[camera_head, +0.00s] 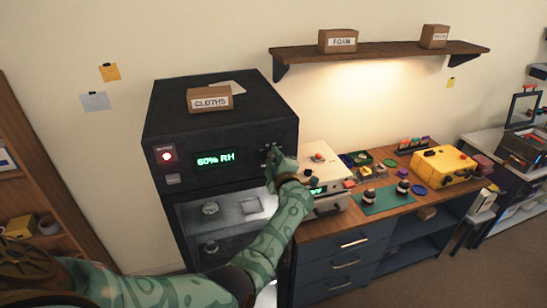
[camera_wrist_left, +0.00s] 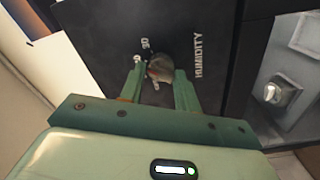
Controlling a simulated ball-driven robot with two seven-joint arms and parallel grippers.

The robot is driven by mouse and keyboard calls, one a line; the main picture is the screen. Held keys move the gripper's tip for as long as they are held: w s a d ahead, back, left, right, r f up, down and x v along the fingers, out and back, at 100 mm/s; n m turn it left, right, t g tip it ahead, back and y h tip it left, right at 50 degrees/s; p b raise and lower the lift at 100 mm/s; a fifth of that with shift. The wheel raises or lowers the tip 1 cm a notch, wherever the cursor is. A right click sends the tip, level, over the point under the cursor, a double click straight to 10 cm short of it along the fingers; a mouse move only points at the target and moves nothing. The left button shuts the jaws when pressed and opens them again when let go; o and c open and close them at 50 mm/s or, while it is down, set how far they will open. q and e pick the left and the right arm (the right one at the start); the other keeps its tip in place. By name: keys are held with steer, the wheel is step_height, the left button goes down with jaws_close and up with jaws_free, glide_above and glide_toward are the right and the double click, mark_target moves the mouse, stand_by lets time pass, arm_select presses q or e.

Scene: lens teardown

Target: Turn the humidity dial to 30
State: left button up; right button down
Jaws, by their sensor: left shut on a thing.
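The humidity dial (camera_wrist_left: 160,68) is a round grey knob on the dark front panel of the black cabinet (camera_head: 168,140). The word HUMIDITY and a 30 mark show beside it in the left wrist view; other marks are partly hidden. My left gripper (camera_wrist_left: 160,80) is shut on the dial, with a finger on each side. In the head view my left gripper (camera_head: 274,160) is at the right of the cabinet front and hides most of the dial. The green display (camera_head: 215,159) reads 60% RH. My right gripper is not in view.
A red-lit switch (camera_head: 166,156) is at the panel's left. Below, the cabinet's lit shelf (camera_head: 190,222) holds small lens parts. A cream device (camera_head: 322,170) stands close to my left arm on the workbench (camera_head: 310,236). A CLOTHS box (camera_head: 209,99) sits on top.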

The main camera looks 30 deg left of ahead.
arm_select(q)
steer(key=m, duration=0.5)
steer(key=shift+d+f+m, duration=0.1)
steer(key=shift+f+m, duration=0.05)
steer(key=shift+m, duration=0.15)
stand_by(0.4)
steer(key=o, duration=0.9)
steer(key=shift+w, duration=0.1)
steer(key=shift+d, duration=0.1)
